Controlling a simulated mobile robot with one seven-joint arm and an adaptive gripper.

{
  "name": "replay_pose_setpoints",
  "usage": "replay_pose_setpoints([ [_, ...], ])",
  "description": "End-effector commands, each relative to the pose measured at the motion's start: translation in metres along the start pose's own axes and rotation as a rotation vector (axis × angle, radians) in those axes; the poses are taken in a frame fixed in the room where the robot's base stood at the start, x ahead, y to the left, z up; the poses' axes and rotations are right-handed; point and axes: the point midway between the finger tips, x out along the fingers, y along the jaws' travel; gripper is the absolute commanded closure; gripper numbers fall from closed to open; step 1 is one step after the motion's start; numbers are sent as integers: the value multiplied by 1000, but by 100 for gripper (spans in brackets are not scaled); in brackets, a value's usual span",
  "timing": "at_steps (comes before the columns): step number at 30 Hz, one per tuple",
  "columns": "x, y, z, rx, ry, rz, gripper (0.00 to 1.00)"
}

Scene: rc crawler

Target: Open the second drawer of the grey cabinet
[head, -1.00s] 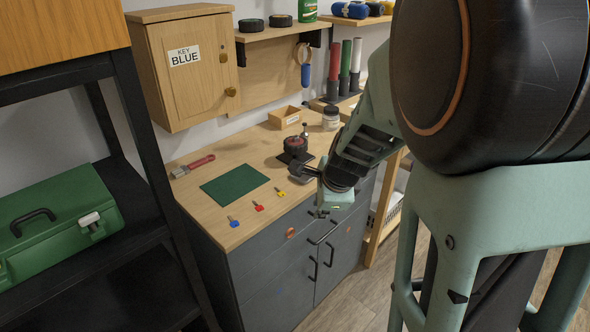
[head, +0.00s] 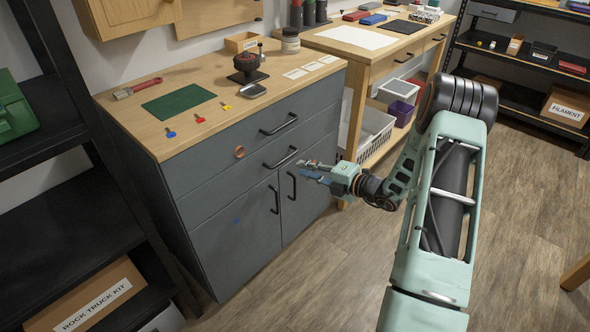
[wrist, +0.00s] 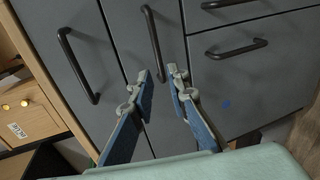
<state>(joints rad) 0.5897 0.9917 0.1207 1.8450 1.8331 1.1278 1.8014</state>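The grey cabinet (head: 215,185) has a wooden top and stands left of centre in the head view. Its top drawer (head: 215,143) and second drawer (head: 222,180) look shut, each with a black bar handle. The second drawer's handle (head: 281,157) also shows in the wrist view (wrist: 149,35), which is turned sideways. My gripper (head: 305,169) is in front of the cabinet near that handle's right end. In the wrist view its two blue-padded fingers (wrist: 160,78) are apart, with the handle's lower end lined up between the tips. Contact cannot be told.
Two doors with upright handles (head: 274,199) (head: 292,186) lie below the drawers. A black shelf (head: 90,185) stands close on the left. A wooden workbench (head: 365,55) stands to the right. The wooden floor (head: 310,285) in front is clear.

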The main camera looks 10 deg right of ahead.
Motion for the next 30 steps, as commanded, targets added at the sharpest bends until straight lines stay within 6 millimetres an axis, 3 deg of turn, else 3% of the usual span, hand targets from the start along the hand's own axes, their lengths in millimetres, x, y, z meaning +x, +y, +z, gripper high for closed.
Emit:
replay_pose_setpoints([
  [3, 0, -3, 14, 53, -43, 43, 85],
  [7, 11, -2, 15, 59, -46, 48, 85],
  [21, 92, 0, 19, 54, -45, 43, 85],
  [30, 106, 2, 20, 56, -46, 42, 85],
])
